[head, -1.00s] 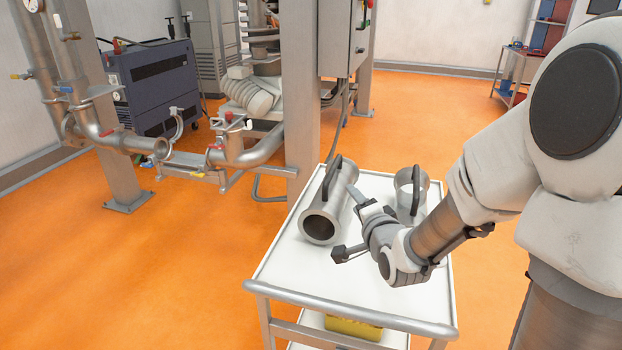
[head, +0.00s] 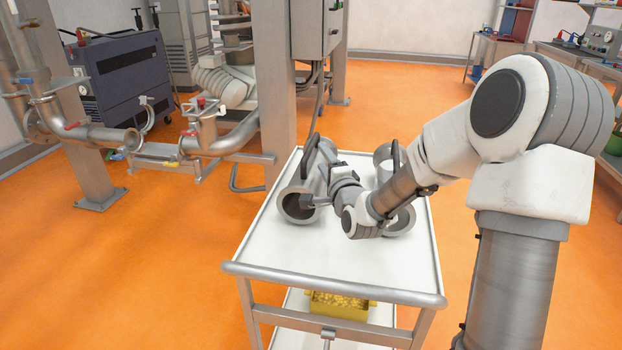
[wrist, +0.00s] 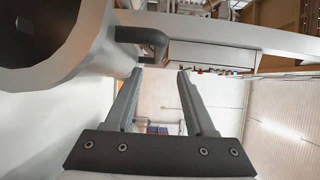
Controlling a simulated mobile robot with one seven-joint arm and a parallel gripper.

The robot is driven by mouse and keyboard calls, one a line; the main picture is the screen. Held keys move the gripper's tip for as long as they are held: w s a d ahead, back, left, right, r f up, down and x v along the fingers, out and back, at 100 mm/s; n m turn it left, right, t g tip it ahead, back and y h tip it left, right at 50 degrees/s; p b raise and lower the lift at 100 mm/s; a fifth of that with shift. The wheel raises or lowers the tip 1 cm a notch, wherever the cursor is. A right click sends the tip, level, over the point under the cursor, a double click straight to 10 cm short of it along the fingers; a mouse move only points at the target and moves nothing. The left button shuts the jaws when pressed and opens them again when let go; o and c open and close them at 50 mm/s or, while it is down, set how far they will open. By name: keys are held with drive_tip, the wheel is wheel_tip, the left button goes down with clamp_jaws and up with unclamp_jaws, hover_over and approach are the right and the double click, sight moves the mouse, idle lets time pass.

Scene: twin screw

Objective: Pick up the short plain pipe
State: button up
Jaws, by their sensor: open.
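I see no clear contact.
A yellow bin (head: 340,306) is on the shelf below. Fixed pipework (head: 215,135) and a post (head: 274,90) stand behind left. Orange floor is open around.

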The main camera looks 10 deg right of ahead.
sight(312, 147)
drive_tip(key=w, duration=0.2)
drive_tip(key=w+a+b, duration=0.1)
drive_tip(key=w, duration=0.3)
drive_tip(key=shift+a+f, duration=0.2)
drive_tip(key=shift+a, duration=0.05)
drive_tip(key=shift+w, duration=0.4)
clamp_jaws()
idle(0.9)
drive_tip(key=shift+r, duration=0.25)
